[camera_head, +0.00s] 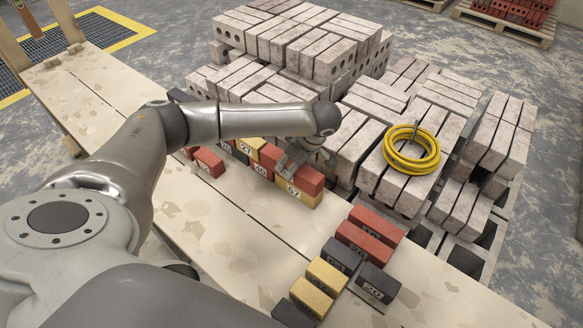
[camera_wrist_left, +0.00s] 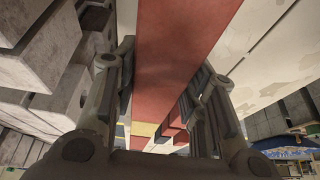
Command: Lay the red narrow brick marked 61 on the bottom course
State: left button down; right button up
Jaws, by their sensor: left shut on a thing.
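My left gripper (camera_head: 291,162) is shut on a red narrow brick (camera_head: 311,180). The red brick also fills the middle of the left wrist view (camera_wrist_left: 178,50), between the two fingers. Its mark is not readable here. In the head view it lies directly over a yellow brick marked 67 (camera_head: 295,194), at the near right end of the bottom course. I cannot tell whether the two touch. The course runs away to the left with red, yellow and dark bricks, among them a yellow brick (camera_head: 247,149). My gripper and arm hide part of it. My right gripper is not in view.
Loose bricks lie at the plank's right end: red bricks (camera_head: 377,224), a dark brick marked 20 (camera_head: 377,284), yellow bricks (camera_head: 327,277). Pallets of grey blocks (camera_head: 350,150) stand close behind, with a coiled yellow hose (camera_head: 412,168). The plank's middle (camera_head: 240,235) is clear.

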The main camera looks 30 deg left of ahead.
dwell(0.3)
pick_arm(q)
jog(key=c, duration=1)
grip_release()
jog(key=shift+f, duration=0.1)
jog(key=shift+o, duration=0.5)
jog(key=shift+r, duration=0.2)
jog(key=v, duration=1.2)
jog(key=shift+b, duration=0.4)
